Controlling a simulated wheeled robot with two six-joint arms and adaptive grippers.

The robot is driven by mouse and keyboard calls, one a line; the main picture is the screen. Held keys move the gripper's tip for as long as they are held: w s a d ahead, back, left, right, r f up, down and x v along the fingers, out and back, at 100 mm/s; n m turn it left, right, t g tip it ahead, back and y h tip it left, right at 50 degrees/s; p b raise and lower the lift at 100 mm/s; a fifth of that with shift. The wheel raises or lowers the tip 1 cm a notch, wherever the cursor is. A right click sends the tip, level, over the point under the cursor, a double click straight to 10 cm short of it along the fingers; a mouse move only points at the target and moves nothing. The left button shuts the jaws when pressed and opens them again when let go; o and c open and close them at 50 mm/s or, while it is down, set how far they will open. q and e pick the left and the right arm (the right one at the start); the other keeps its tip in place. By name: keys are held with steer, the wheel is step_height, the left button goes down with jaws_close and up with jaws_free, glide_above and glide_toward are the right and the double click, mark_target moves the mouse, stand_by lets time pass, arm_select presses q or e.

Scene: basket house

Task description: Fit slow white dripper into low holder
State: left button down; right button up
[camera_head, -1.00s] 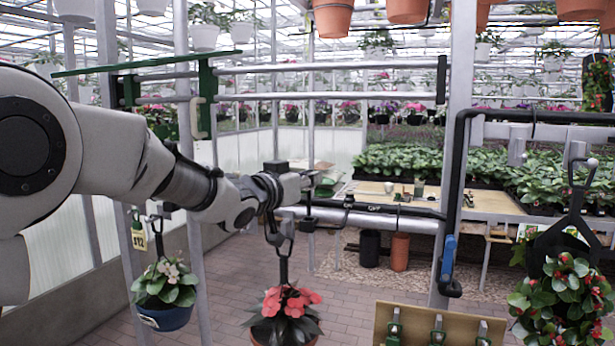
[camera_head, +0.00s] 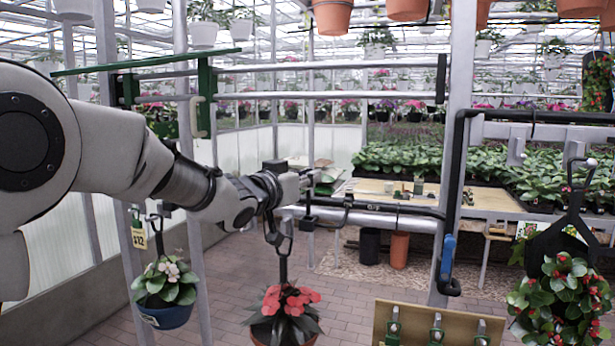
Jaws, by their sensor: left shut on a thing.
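My left gripper (camera_head: 308,181) reaches in from the left at mid-picture, in front of the potting bench. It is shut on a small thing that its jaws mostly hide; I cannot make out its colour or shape. At the bottom, a tan board (camera_head: 412,310) carries several small clips with green and metal parts (camera_head: 394,327). The picture edge cuts the board off. I cannot tell a white dripper or a low holder for certain. My right gripper is not in view.
A red-flowered plant (camera_head: 287,300) hangs below my left wrist. A blue pot (camera_head: 166,316) hangs at left and a red-berried plant (camera_head: 565,290) at right. Grey rails and a black bent pipe (camera_head: 452,200) cross the space before the bench (camera_head: 490,203). Brick floor lies below.

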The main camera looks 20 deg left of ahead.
mark_target(307, 205)
arm_select(q)
steer(key=shift+f, duration=0.1)
steer(key=shift+f+b, duration=1.1)
steer(key=shift+f, duration=0.2)
steer(key=shift+f+b, duration=1.15)
steer(key=shift+f, duration=0.4)
steer(key=c, duration=1.1)
jaws_free()
